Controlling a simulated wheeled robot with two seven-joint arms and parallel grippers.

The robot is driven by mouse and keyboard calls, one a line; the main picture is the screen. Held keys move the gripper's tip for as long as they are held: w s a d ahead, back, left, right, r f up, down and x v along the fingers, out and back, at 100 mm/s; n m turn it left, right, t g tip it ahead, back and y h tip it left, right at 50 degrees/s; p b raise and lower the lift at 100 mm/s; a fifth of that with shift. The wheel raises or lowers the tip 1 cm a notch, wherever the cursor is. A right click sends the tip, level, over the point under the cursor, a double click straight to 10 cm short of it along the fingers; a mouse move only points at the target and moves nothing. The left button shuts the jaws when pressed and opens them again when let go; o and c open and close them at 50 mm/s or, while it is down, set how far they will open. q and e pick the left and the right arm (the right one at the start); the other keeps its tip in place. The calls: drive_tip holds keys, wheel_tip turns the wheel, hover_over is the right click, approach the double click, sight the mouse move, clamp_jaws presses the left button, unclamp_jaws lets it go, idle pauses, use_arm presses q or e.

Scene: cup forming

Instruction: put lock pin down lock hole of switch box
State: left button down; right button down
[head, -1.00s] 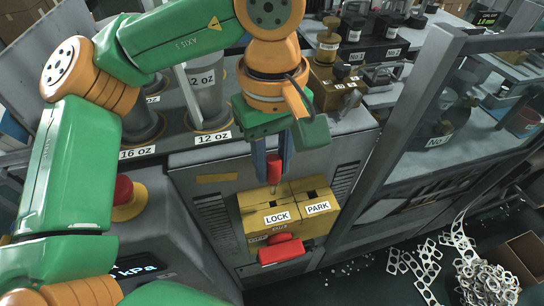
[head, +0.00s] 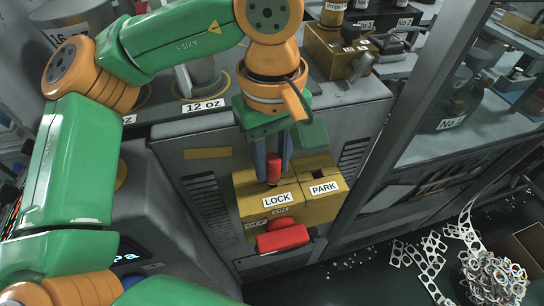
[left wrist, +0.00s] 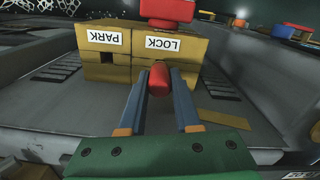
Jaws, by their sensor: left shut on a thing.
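The yellow switch box (head: 325,208) is on the front of a grey machine, with a LOCK label and a PARK label on top. The red lock pin (head: 274,166) is upright between the fingers of my left gripper (head: 272,176), right over the LOCK side. The pin's lower end and the lock hole are hidden by the fingers and box edge, so I cannot tell how deep it sits. In the left wrist view the red pin head (left wrist: 159,80) shows between both fingers, beside the LOCK label. The dark PARK hole (left wrist: 107,58) is empty. My right gripper is not in view.
A red switch handle (head: 283,238) sticks out at the box's front, below the ON and OFF labels. A glass-sided guard frame (head: 400,100) stands to the right.

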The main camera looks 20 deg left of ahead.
use_arm(q)
drive_tip(key=shift+f, duration=0.1)
drive_tip(key=c, duration=0.5)
unclamp_jaws()
drive_tip(key=shift+c, duration=0.2)
wheel_tip(320, 180, up, 7)
drive_tip(key=shift+s+r+p, duration=0.1)
drive_tip(key=shift+p, duration=0.5)
